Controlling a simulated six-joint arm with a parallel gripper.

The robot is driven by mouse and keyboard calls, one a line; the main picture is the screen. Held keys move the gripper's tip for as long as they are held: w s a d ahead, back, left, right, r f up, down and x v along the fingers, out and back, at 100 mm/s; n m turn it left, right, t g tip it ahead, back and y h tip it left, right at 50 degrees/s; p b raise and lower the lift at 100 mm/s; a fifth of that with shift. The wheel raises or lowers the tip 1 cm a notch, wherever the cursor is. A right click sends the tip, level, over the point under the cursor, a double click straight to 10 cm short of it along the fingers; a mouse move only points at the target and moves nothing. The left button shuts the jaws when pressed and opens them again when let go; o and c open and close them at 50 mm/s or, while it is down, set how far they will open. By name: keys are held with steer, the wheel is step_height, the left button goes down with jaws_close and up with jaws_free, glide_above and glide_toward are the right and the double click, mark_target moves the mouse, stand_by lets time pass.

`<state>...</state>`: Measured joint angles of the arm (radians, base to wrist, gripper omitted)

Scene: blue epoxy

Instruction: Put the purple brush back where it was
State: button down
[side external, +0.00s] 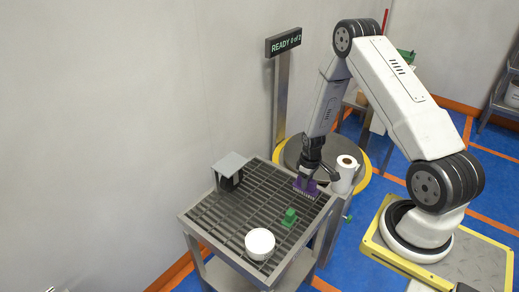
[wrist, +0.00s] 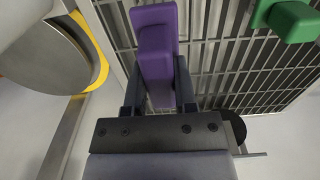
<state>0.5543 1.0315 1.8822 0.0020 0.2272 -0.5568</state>
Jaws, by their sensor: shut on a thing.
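The purple brush (side external: 305,188) is at the back right part of the grated table top (side external: 215,215) in the side view. My gripper (side external: 308,178) is above it, shut on its raised grip. In the wrist view the purple brush (wrist: 155,55) sits between the two dark fingers of my gripper (wrist: 160,88). Whether the brush touches the grate or hangs just above it I cannot tell.
A green block-shaped thing (side external: 289,218) and a white round tub (side external: 260,243) stand on the grate. A dark thing under a grey plate (side external: 230,172) is at the back left. A white roll (side external: 344,174) stands close right of my gripper. A sign reads "READY 0 of 2" (side external: 284,41).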

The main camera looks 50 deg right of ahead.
steer(key=shift+f, duration=1.45)
steer(key=shift+f, duration=0.15)
steer(key=shift+c, duration=2)
jaws_free()
steer(key=shift+r, duration=6.15)
